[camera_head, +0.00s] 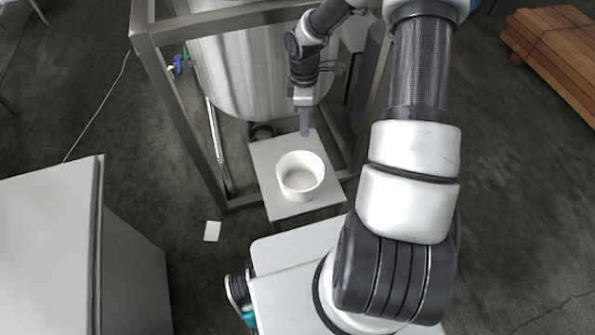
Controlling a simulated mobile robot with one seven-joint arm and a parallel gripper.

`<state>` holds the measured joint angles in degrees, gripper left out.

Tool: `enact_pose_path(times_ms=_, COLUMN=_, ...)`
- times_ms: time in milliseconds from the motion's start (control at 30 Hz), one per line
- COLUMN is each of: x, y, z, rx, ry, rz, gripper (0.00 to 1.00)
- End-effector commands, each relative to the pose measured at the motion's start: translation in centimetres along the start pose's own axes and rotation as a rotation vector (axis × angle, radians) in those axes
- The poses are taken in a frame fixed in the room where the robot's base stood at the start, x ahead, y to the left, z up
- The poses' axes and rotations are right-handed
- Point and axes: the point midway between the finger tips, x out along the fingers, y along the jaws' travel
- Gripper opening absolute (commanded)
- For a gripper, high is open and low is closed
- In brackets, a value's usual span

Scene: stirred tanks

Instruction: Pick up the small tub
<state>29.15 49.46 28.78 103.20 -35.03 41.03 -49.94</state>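The small tub (300,189) is a round white open container, upright and empty as far as I can see. It stands on a small grey square-topped stand (267,158) under the steel tank. My gripper (304,124) is just behind the tub in the picture, above the rear part of the stand, pointing down. It looks apart from the tub. Its fingers appear as one narrow grey shape, so their opening does not show.
A large steel tank (250,65) in a metal frame (180,110) rises behind the stand. A grey cabinet (55,240) is at the lower left. A small white card (212,231) lies on the floor. Wooden planks (555,50) lie at the upper right.

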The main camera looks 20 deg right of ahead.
Motion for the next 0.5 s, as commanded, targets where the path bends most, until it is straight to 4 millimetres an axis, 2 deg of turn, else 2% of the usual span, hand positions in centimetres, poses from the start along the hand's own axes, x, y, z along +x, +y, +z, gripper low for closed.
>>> enact_pose_path(times_ms=33, x=1.1, y=0.1, z=-0.1, rx=-0.012, ry=0.011, rz=-0.011, gripper=0.25)
enact_pose_path(times_ms=267, x=4.1, y=0.2, z=-0.4, rx=-0.041, ry=0.024, rz=-0.023, gripper=0.25)
enact_pose_path(times_ms=500, x=9.4, y=0.0, z=-0.5, rx=-0.039, ry=0.023, rz=-0.024, gripper=0.25)
